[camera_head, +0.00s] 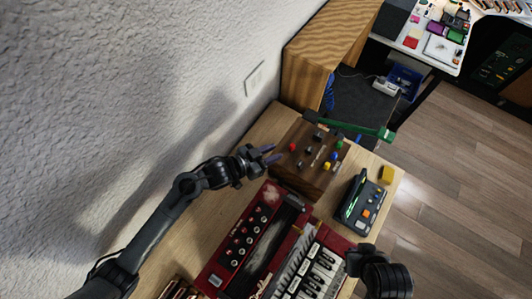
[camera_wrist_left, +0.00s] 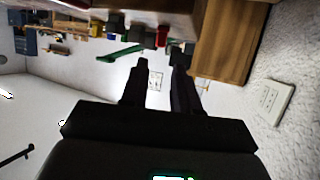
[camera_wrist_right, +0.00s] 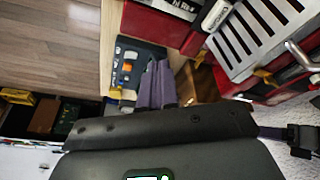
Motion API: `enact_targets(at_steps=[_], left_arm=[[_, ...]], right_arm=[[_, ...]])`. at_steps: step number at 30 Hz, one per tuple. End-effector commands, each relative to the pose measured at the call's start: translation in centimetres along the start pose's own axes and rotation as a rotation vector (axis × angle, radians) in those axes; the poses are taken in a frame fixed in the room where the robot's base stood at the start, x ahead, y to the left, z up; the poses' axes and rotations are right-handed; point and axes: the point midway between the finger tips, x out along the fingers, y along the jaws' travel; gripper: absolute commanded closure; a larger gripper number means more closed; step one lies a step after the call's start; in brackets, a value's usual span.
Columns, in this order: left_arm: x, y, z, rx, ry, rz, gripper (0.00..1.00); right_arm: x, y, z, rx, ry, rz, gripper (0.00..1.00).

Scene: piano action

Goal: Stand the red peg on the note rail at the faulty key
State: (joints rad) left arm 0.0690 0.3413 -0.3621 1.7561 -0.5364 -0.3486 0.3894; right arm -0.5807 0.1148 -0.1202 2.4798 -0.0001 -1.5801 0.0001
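The red peg (camera_head: 292,147) stands on a dark wooden peg board (camera_head: 286,178). In the left wrist view a red peg (camera_wrist_left: 162,37) shows just beyond my fingertips. My left gripper (camera_head: 275,153) is open and empty, its two fingers apart, pointing at the board beside the red peg. The red keyboard instrument (camera_head: 219,282) lies in front of the board, with a pale slotted strip and keys. I cannot make out the note rail or faulty key for sure. My right gripper (camera_wrist_right: 158,85) has its fingers together, with nothing visible between them, above the instrument's right side.
Several other pegs in grey, blue, yellow and green stand on the board. A dark device with buttons (camera_head: 362,203) and a yellow block (camera_head: 386,174) sit to its right. A green arm (camera_head: 350,125) reaches across behind the board. A wooden cabinet (camera_head: 325,50) stands behind the table.

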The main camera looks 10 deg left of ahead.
Motion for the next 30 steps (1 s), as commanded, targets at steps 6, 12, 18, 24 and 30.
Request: enact_targets(at_steps=[6,12,18,24,30], left_arm=[[-1.9,0.0,0.0,0.000,0.000,-0.001,0.70],[-3.2,0.3,0.8,-0.012,-0.055,-0.076,0.70],[-8.5,0.6,3.9,-0.091,-0.269,-0.282,0.70],[-17.3,2.2,8.0,-0.254,-0.569,-0.426,0.70],[-24.0,4.9,10.4,-0.395,-0.783,-0.454,0.61]], right_arm=[[-0.2,0.0,-0.1,0.000,0.000,0.000,1.00],[-0.2,0.1,-0.1,-0.004,0.000,0.003,1.00],[-0.2,0.2,-0.1,-0.008,0.000,0.007,1.00],[-0.2,0.2,-0.1,-0.009,0.000,0.007,1.00],[-0.2,0.2,-0.1,-0.008,0.000,0.006,1.00]])
